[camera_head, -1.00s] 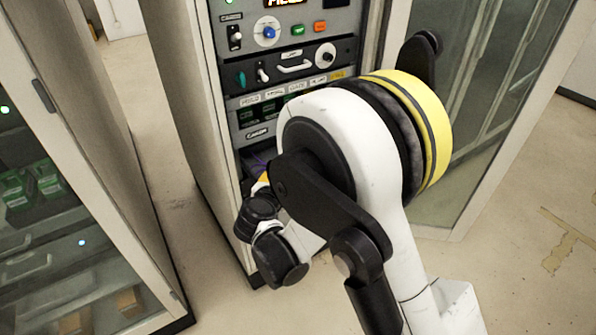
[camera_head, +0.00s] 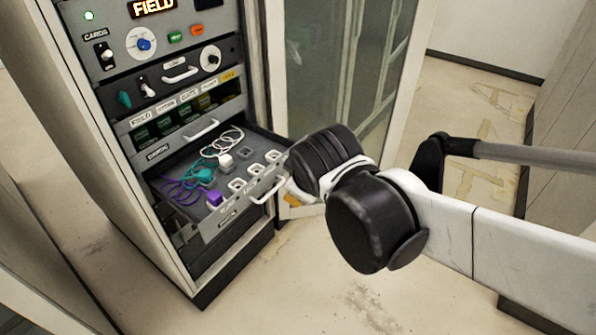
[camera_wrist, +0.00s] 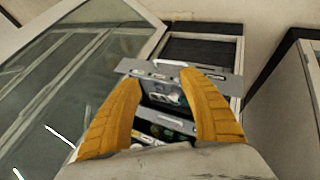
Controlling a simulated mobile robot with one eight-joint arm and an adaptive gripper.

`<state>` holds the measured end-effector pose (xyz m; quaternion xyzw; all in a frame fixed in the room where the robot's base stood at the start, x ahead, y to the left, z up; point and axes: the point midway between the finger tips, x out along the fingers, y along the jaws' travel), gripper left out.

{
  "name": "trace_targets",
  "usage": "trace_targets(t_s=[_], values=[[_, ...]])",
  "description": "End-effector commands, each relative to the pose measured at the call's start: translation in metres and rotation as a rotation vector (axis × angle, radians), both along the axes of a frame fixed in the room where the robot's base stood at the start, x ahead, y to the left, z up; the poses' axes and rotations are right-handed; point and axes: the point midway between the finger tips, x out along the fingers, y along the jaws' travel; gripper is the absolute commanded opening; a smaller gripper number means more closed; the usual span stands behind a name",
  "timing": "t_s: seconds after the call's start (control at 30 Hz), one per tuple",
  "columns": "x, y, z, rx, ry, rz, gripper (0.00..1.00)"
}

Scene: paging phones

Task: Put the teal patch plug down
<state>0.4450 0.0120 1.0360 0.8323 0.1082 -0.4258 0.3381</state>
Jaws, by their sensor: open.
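The teal patch plug (camera_head: 203,174) lies in the pulled-out drawer (camera_head: 226,222) of the rack, in the head view, with its teal cord behind it. A white plug (camera_head: 225,161) is just behind it and a purple plug (camera_head: 214,197) stands nearer the drawer front. My gripper shows in the wrist view as two orange fingers (camera_wrist: 160,76), spread apart with nothing held between them. The drawer (camera_wrist: 222,82) lies beyond and between the fingers. In the head view my wrist is right of the drawer handle and mostly hides the gripper. The teal plug is not clear in the wrist view.
Square sockets (camera_head: 255,169) line the drawer's front part. A white handle (camera_head: 268,189) sticks out from its front. The floor in front is clear.

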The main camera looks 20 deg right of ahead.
Motion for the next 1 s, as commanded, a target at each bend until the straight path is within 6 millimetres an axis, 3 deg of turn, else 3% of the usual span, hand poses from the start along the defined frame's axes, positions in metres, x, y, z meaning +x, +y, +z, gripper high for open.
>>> trace_targets(t_s=[0.03,0.1,0.3,1.0], values=[[-0.022,-0.008,0.000,0.103,0.000,-0.107,0.49],[-0.045,-0.012,-0.001,0.242,0.001,-0.243,0.49],[-0.080,-0.013,-0.005,0.478,0.003,-0.477,0.49],[-0.085,-0.013,-0.005,0.515,0.004,-0.513,0.49]])
